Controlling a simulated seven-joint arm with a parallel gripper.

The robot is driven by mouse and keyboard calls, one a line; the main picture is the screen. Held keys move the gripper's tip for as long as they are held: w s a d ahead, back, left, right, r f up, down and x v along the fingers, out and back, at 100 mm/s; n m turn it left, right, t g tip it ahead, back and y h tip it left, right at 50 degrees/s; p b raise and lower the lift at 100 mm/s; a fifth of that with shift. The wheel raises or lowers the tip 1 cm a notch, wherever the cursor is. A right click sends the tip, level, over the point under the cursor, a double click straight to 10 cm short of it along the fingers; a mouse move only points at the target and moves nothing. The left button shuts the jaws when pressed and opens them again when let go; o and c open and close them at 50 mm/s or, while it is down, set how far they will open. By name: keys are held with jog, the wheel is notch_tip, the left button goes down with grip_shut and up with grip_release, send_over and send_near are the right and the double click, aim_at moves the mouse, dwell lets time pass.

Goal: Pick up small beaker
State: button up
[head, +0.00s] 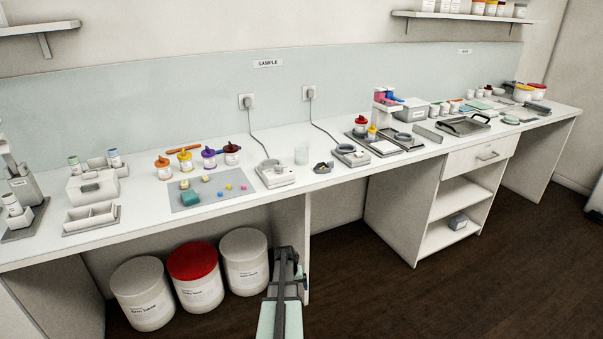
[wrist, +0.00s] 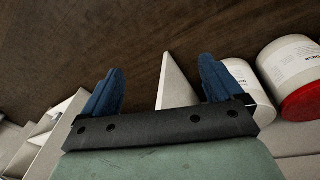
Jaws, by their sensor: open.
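A small clear beaker (head: 301,154) stands upright on the white bench, between two grey-white devices with round tops. My gripper (head: 287,252) is below and in front of the bench edge in the head view, well apart from the beaker. In the wrist view my gripper (wrist: 162,90) has its two blue fingers spread wide with nothing between them. The beaker does not show in the wrist view.
A left device (head: 275,173) and a right device (head: 351,155) flank the beaker, with a small dark tray (head: 323,167) near it. Large tubs, one with a red lid (head: 192,261), stand under the bench. A grey mat (head: 211,190) holds small coloured blocks.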

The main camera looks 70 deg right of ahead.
jog(key=s+d+r+m+h, duration=0.1)
jog(key=s+d+r, duration=0.2)
jog(key=s+d, duration=0.4)
jog(key=s+d+r+m+h, duration=0.1)
jog(key=s+d+r+m, duration=0.1)
jog(key=s+d+r, duration=0.35)
notch_tip(320, 180, up, 46)
jog(key=m+y, duration=0.4)
jog(key=m, duration=0.6)
send_over(301, 154)
jog(key=w+d, duration=0.1)
jog(key=d, duration=0.2)
jog(key=shift+t, duration=0.4)
jog(key=f, duration=0.8)
jog(key=shift+w+a, duration=0.15)
jog(key=shift+a, duration=0.05)
jog(key=shift+s+d+f, duration=0.1)
jog(key=shift+s+f, duration=0.05)
jog(key=shift+f, duration=1.3)
jog(key=shift+s+f, duration=0.1)
jog(key=shift+f, duration=1.3)
jog(key=c, duration=1.1)
jog(key=shift+r, duration=0.1)
